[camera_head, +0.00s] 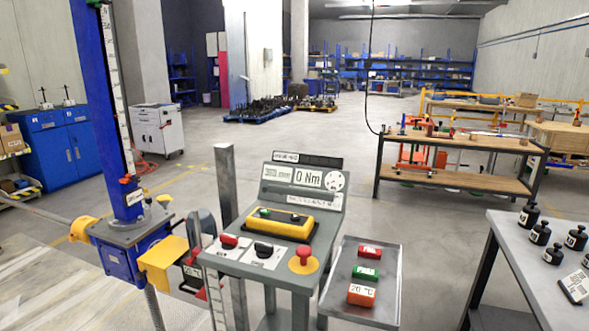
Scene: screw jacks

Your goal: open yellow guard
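A yellow box-shaped cover (163,262) sits at the right side of the blue screw jack gearbox (130,252), in the lower left. It appears closed, though its hinge and far side cannot be made out. A round yellow part (83,229) sits at the gearbox's left side. A grey control console (262,265) stands right of the jack. It carries a raised yellow panel (279,224) with a green and a dark control on top. I cannot tell for sure which yellow part is the guard. Neither of my grippers is in view.
The console has a red emergency button (304,256) and a display (308,177). A tray (385,313) with red and green blocks is right of it. A grey table (519,262) with black weights stands at right. Open floor lies behind.

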